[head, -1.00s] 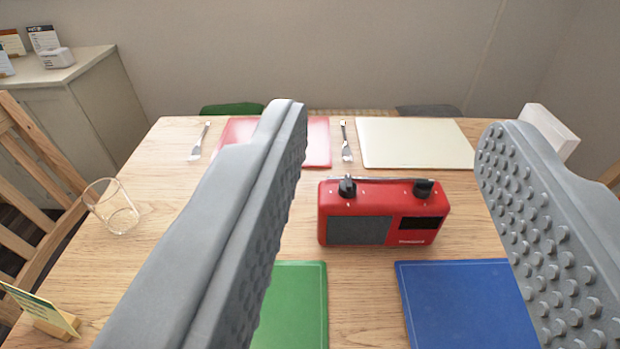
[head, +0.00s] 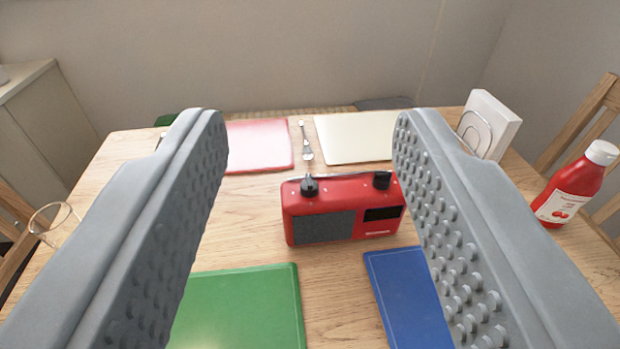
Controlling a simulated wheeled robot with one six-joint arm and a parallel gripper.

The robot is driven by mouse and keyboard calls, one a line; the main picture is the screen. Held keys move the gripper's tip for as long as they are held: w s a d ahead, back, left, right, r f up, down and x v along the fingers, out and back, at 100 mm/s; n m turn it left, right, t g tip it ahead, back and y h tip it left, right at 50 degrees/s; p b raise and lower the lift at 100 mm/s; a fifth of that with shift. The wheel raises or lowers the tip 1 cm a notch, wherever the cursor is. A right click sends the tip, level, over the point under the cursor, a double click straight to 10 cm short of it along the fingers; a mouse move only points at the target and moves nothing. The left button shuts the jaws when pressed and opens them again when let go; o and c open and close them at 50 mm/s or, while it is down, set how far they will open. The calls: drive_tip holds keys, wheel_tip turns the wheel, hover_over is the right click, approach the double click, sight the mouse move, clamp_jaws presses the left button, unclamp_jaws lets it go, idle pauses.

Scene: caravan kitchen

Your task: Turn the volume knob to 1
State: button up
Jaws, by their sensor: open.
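A red radio (head: 345,209) stands upright on the wooden table, with a grey speaker grille at its front left and a dark display at its front right. Two black knobs sit on its top: a left knob (head: 310,187) with a pointer shape, and a right knob (head: 382,180). Small white marks lie around the knobs. I cannot read any label that tells which one is the volume knob. My gripper (head: 312,125) is open and empty. Its two grey studded fingers frame the radio, which stands farther off, and touch nothing.
A green mat (head: 245,305) and a blue mat (head: 405,295) lie in front of the radio. Red (head: 260,146) and cream (head: 352,137) mats lie behind it, with a fork (head: 306,142) between. A ketchup bottle (head: 570,187) and napkin holder (head: 487,124) stand right; a glass (head: 55,222) stands left.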

drive_tip(key=w+f+n+g, duration=0.2)
drive_tip(key=w+n+g, duration=0.45)
drive_tip(key=w, duration=0.65)
drive_tip(key=n+g, duration=0.6)
drive_tip(key=g, duration=0.6)
approach(310, 178)
drive_tip(key=f, duration=0.6)
drive_tip(key=s+f, duration=0.1)
drive_tip(key=f, duration=0.2)
drive_tip(key=shift+f, duration=0.15)
drive_tip(key=shift+c, duration=0.5)
drive_tip(key=c, duration=0.9)
